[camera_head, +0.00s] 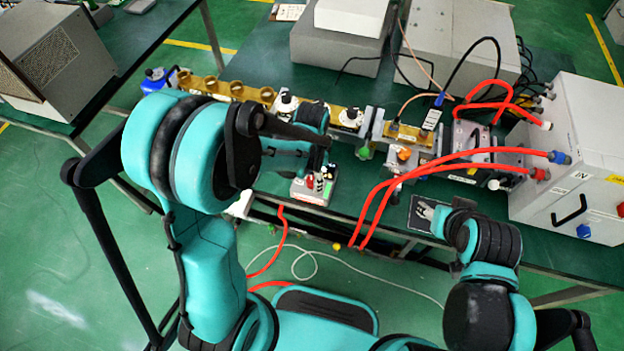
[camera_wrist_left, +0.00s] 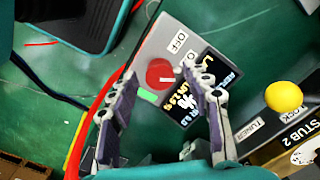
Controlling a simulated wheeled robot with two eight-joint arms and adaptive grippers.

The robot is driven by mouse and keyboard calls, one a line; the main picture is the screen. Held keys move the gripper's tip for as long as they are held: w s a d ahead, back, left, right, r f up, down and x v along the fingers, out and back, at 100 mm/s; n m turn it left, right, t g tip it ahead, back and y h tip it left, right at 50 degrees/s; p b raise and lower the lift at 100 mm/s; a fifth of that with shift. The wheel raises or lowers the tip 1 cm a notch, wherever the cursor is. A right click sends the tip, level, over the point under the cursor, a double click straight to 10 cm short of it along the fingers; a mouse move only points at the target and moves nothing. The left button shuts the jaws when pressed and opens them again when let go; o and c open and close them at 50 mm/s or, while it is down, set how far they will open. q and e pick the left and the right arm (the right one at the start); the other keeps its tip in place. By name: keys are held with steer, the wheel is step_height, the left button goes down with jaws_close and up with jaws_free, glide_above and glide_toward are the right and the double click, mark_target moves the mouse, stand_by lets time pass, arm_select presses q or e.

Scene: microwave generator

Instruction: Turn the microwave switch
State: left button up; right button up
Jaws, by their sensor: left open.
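The microwave switch is a red round knob (camera_wrist_left: 160,73) on a light grey box (camera_wrist_left: 178,22) marked OFF, with a black label plate and a green patch near the knob. The same box (camera_head: 318,194) sits near the front edge of the dark table in the head view. My left gripper (camera_wrist_left: 155,80) is open, its two fingers on either side of the knob in the wrist view; contact cannot be told. In the head view my left gripper (camera_head: 318,172) is over the box and partly hides it. My right gripper (camera_head: 428,210) is low at the table's front edge; its jaws are unclear.
A brass waveguide line (camera_head: 235,90) runs behind the box, with a yellow knob (camera_wrist_left: 283,96) on the STUB 2 tuner. Red hoses (camera_head: 450,160) cross to a white cabinet (camera_head: 575,160) on the right. Grey instruments (camera_head: 440,40) stand at the back.

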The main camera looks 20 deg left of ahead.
arm_select(q)
steer(key=shift+f, duration=0.15)
jaws_close()
steer(key=shift+n, duration=0.3)
steer(key=n, duration=0.5)
steer(key=shift+n+b, duration=0.3)
steer(key=shift+b, duration=0.1)
steer(key=n, duration=0.5)
steer(key=shift+n, duration=0.3)
